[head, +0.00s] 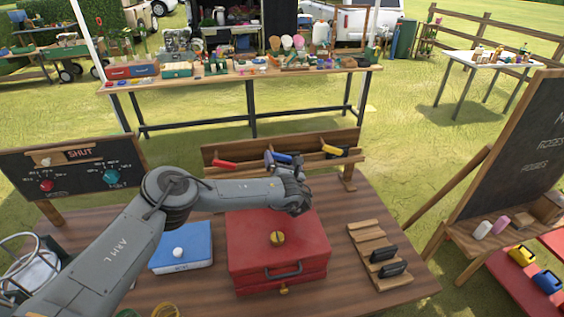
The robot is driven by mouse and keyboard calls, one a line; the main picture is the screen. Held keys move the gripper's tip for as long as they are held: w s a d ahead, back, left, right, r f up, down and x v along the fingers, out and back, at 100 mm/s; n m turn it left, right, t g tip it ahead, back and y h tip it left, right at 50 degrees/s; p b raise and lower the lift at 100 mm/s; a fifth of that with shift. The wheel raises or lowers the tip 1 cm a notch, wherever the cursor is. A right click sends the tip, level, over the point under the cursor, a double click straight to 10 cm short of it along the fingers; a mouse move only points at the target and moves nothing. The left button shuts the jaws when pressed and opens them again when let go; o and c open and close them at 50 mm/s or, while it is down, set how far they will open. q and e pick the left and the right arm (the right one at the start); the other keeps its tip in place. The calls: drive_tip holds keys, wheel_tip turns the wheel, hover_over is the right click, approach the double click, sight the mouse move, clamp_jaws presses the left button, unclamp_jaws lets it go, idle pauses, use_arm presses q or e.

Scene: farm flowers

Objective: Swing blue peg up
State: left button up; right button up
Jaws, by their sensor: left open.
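The blue peg (283,158) is on a wooden board rack (240,155) at the back of the table, between a red peg (225,165) on the left and a yellow peg (332,149) on the right. My left gripper (284,163) is open at the blue peg, with its fingers seen on either side of it. I cannot tell whether they touch it. The wrist hides part of the rack below the peg. My right gripper is not in view.
A red toolbox (290,260) stands below my left arm, with a blue box (182,247) to its left. A wooden slatted rack with black handles (385,255) lies on the right. A chalkboard sign (75,168) stands on the left.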

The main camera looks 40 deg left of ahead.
use_arm(q)
drive_tip(key=shift+w+a, duration=0.15)
drive_tip(key=c, duration=0.9)
